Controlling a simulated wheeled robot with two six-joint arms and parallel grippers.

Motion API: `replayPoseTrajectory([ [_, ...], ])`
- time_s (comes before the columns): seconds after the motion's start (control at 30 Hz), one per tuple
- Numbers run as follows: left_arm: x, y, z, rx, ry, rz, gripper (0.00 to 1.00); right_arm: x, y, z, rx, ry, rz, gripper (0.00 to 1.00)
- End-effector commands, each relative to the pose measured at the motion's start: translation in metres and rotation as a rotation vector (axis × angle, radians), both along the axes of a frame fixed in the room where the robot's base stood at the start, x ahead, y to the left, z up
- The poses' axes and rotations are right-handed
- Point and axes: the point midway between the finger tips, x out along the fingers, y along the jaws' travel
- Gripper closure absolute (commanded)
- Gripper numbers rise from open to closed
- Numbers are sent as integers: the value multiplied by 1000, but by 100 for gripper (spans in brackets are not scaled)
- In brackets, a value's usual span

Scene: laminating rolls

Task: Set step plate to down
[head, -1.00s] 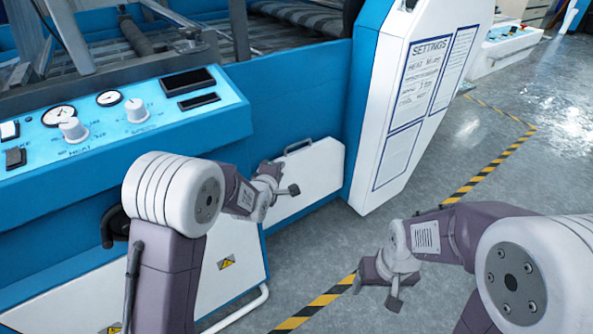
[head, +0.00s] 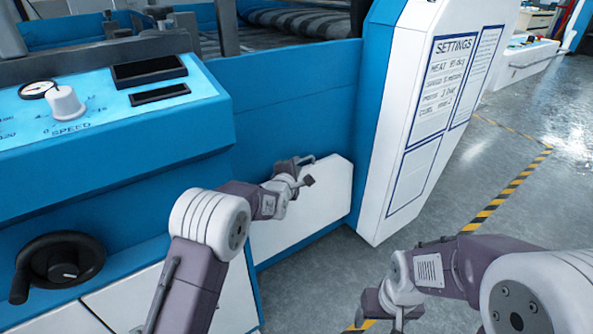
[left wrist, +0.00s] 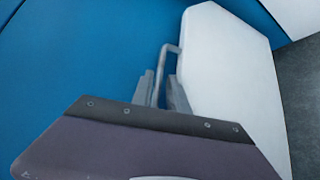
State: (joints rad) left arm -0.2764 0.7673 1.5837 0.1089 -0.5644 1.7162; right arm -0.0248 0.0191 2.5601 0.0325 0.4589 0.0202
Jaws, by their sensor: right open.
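The step plate (head: 310,208) is a white panel standing upright against the blue machine side, with a grey bar handle (head: 305,160) at its top edge. My left gripper (head: 294,181) is at this handle. In the left wrist view the plate (left wrist: 228,75) is on the right, and the handle (left wrist: 167,58) runs down between the two fingers of my left gripper (left wrist: 160,92). Whether the fingers press on the bar is not clear. My right gripper (head: 385,312) is open and empty at the bottom of the head view, away from the plate.
A blue control panel (head: 90,125) with a dial and knob juts out at left, above a black handwheel (head: 60,268). A white settings panel (head: 420,110) stands right of the plate. The grey floor (head: 420,212) in front is open, with a striped line (head: 500,196).

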Motion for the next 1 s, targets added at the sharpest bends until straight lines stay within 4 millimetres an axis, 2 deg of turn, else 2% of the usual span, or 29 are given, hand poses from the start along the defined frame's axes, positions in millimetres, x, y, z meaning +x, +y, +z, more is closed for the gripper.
replayPoseTrajectory([
  [0.1,9,-2,-3,0,-1,0,80,0,0,-5,0,0,0,29],
  [0.37,11,-2,-2,0,1,0,80,0,0,-5,0,0,0,29],
  [0.4,11,-2,-2,0,1,0,83,0,0,-5,0,0,0,29],
  [0.47,11,-2,-2,0,1,0,100,0,0,-5,0,0,0,29],
  [1.0,11,-3,-2,1,1,0,100,0,0,-5,0,0,0,29],
])
